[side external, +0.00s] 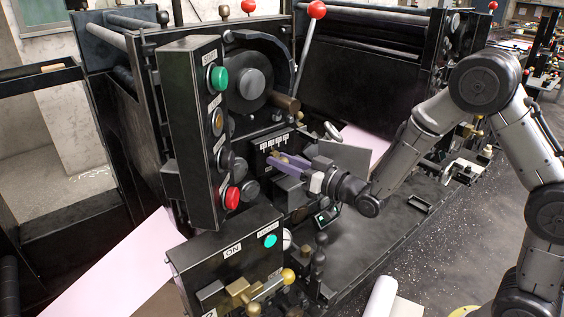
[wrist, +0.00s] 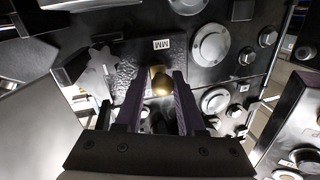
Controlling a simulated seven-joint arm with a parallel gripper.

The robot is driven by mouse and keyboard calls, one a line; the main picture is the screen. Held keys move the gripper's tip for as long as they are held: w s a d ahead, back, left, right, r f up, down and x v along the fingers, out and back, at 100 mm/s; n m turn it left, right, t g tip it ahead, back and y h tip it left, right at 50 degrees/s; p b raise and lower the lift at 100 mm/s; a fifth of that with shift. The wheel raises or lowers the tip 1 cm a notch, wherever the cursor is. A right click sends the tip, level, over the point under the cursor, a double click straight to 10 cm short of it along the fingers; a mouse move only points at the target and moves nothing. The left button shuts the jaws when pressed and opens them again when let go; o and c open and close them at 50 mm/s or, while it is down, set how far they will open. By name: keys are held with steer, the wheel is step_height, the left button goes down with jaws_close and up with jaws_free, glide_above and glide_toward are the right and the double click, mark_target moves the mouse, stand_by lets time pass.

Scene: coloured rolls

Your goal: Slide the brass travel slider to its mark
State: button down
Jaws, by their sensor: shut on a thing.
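My gripper is shut on this knob. In the side view my gripper (side external: 281,160) reaches in from the right to a black plate with a row of white marks (side external: 274,143). The fingers cover most of the slider there, so where it stands against its mark cannot be told. A small white label (wrist: 161,44) sits just beyond the knob in the wrist view.
A control box with green (side external: 218,79) and red (side external: 232,198) buttons stands left of my gripper. A lower box (side external: 225,250) with a teal button is below it. A red-topped lever (side external: 316,10) rises behind. Pale pink sheets (side external: 110,270) run through the machine.

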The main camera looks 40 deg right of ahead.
steer(key=shift+d, duration=0.85)
steer(key=c, duration=0.6)
jaws_free()
steer(key=s+d, duration=0.1)
steer(key=s, duration=0.3)
steer(key=s+d, duration=0.1)
steer(key=s, duration=0.8)
steer(key=shift+s+d, duration=0.35)
steer(key=shift+d, duration=0.05)
